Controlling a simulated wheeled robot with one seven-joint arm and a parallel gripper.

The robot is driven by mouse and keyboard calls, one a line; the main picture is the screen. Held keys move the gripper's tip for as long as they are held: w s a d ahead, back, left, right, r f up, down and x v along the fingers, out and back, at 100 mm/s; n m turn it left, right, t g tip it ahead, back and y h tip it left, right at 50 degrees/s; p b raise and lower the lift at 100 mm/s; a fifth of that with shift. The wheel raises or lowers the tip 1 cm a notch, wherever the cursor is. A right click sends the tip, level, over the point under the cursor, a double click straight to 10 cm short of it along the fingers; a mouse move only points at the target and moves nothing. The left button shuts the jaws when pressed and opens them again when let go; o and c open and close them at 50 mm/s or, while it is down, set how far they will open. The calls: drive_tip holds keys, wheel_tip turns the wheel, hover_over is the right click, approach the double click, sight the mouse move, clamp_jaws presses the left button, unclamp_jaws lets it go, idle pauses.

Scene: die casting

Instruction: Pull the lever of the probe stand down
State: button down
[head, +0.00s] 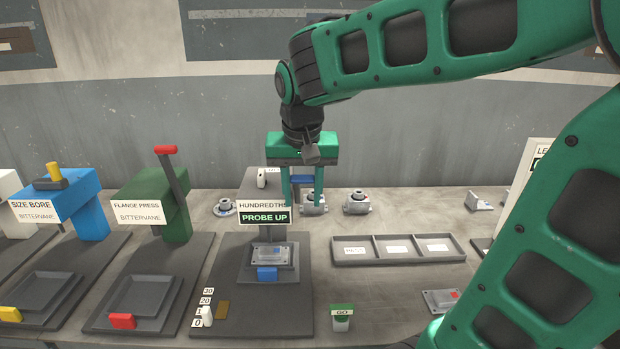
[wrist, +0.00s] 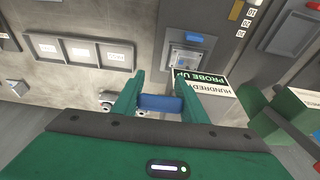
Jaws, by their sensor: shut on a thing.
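The probe stand (head: 285,318) is a dark grey stand with a flat base, and its sign (head: 264,212) reads "HUNDREDTHS" and "PROBE UP". A grey metal part (head: 262,253) sits on its platform, behind a blue block (head: 267,273). My gripper (head: 302,203) points down at the right side of the stand's column. It is shut on the blue lever grip (head: 301,179), which also shows between the fingers in the wrist view (wrist: 160,103). The lever's arm is mostly hidden behind the gripper and the sign.
The flange press (head: 175,205) with its red-topped handle and the blue size bore machine (head: 85,205) stand left. A three-compartment tray (head: 400,261) lies right. Several metal castings (head: 356,203) sit behind. A green "GO" container (head: 342,318) stands front right of the stand.

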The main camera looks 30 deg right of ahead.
drive_tip(key=f, duration=0.1)
drive_tip(key=s+f, duration=0.1)
drive_tip(key=f, duration=0.1)
drive_tip(key=shift+s+a, duration=0.2)
drive_tip(key=shift+a, duration=0.2)
drive_tip(key=shift+w+r, duration=0.15)
idle(0.7)
drive_tip(key=c, duration=1.1)
unclamp_jaws()
drive_tip(key=v, duration=1)
drive_tip(key=shift+r, duration=0.3)
